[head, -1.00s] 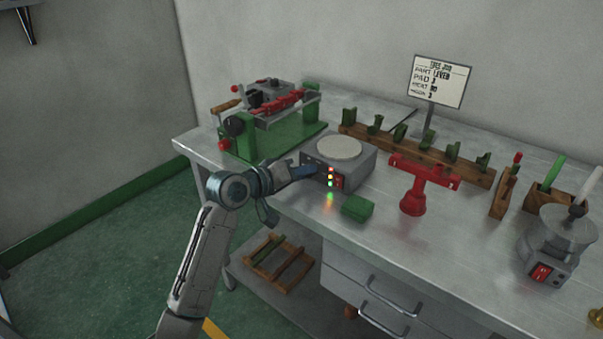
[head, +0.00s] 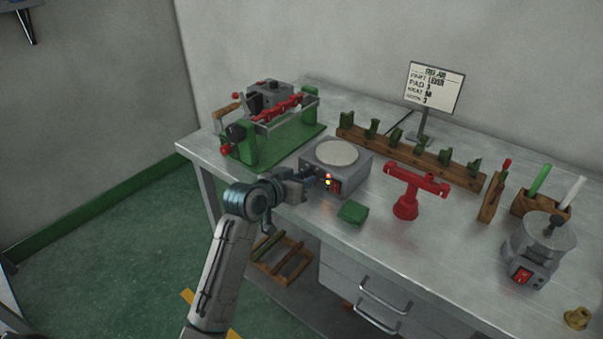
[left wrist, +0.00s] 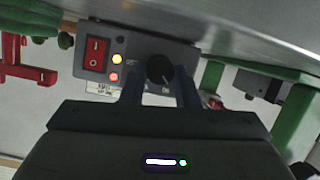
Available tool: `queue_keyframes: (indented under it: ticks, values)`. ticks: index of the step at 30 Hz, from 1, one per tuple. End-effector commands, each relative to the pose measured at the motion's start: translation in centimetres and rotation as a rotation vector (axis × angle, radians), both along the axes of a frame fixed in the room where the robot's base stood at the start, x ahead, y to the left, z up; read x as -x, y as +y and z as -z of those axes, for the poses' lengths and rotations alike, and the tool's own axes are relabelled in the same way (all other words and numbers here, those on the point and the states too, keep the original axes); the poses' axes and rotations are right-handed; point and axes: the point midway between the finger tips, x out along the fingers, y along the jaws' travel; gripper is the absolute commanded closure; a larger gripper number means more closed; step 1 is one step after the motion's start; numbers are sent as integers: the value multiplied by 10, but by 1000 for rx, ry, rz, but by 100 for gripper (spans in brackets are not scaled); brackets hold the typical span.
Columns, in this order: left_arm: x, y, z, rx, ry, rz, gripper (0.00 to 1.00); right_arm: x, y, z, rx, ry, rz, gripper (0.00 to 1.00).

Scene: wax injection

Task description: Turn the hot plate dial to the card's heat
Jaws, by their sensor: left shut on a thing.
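The hot plate (head: 352,181) is a grey box with a pale round top, standing near the table's front left edge. Its black dial (left wrist: 160,69) is on the front panel, beside a red switch (left wrist: 96,54) and lit yellow and red lamps (left wrist: 116,67). My left gripper (left wrist: 160,80) is shut on the dial, one finger on each side. In the head view, my left gripper (head: 312,181) reaches the panel from the left and hides the dial. The job card (head: 434,88) stands at the back; it has a heat line, but its number is too small to read surely. My right gripper is not in view.
A green block (head: 353,212) lies just right of the hot plate's front. A red stand (head: 406,207) is further right. A green-based machine (head: 247,150) stands at the left, and a wooden rack (head: 400,152) runs behind. A grey pot (head: 538,245) is at the right.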

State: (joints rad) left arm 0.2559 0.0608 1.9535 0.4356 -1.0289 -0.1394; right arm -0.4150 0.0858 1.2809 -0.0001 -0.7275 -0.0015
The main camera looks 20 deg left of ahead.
Motion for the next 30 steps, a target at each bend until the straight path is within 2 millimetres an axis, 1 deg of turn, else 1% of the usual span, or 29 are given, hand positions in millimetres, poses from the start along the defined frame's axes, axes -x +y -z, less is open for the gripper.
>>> queue_keyframes:
  ticks: [6,12,18,29,30]
  values:
    - [1,-1,-1,-119,-43,-1,95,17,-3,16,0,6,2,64]
    - [1,-2,-1,-183,-67,0,95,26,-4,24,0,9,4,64]
    - [1,-2,0,-208,-77,0,95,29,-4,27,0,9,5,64]
    - [0,-2,0,-211,-78,0,95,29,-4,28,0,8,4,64]
    - [0,-2,0,-210,-79,-1,66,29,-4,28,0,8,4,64]
